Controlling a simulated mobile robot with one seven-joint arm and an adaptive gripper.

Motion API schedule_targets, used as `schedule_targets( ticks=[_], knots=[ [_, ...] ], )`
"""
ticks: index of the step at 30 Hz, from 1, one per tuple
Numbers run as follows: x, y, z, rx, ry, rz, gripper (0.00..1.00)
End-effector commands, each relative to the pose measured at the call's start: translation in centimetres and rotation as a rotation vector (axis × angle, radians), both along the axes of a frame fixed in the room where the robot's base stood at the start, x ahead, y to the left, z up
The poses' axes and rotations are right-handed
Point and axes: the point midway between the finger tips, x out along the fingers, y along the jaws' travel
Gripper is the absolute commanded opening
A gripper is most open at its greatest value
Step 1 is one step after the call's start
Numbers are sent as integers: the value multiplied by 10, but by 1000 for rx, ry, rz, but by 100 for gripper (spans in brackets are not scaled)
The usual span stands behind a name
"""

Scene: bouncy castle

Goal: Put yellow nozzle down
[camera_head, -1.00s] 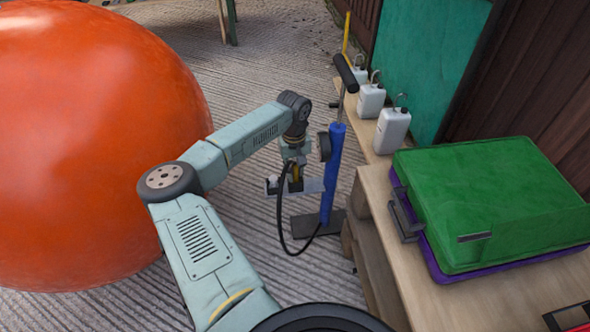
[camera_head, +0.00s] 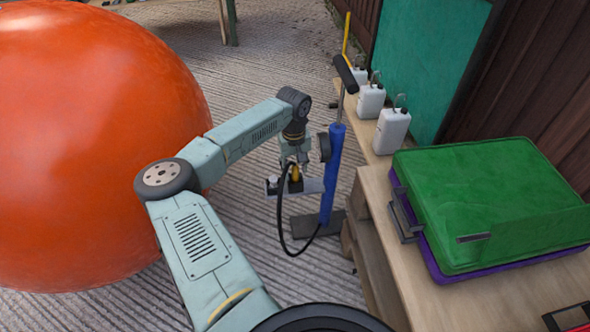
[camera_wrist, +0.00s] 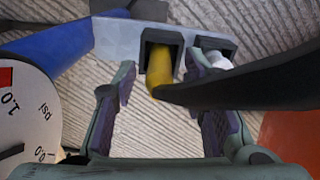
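The yellow nozzle (camera_wrist: 160,66) sits in a black square holder on a grey bracket (camera_wrist: 115,38), with a black hose (camera_wrist: 245,85) joined to it. In the head view the yellow nozzle (camera_head: 295,173) shows below my wrist, at the blue pump (camera_head: 333,175). My gripper (camera_wrist: 162,62) is open, with one finger on each side of the nozzle and visible gaps between. A white nozzle (camera_wrist: 216,60) sits in the neighbouring holder, partly hidden by my right finger. The nozzle's lower end is hidden in the holder.
The pump's gauge (camera_wrist: 22,125) is close on the left in the wrist view. A large orange ball (camera_head: 90,140) stands left of my arm. A wooden bench (camera_head: 450,305) with a green case (camera_head: 490,200) and white bottles (camera_head: 392,130) lies right. Grooved ground is clear behind.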

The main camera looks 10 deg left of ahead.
Motion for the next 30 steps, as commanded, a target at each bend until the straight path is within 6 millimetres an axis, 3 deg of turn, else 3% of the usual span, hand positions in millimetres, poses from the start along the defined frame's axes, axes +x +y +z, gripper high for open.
schedule_targets(
  ticks=[9,15,30],
  knots=[
    [0,2,70,2,-2,-1,39],
    [-1,2,99,0,-1,0,39],
    [-1,2,108,-1,0,0,39]
  ],
)
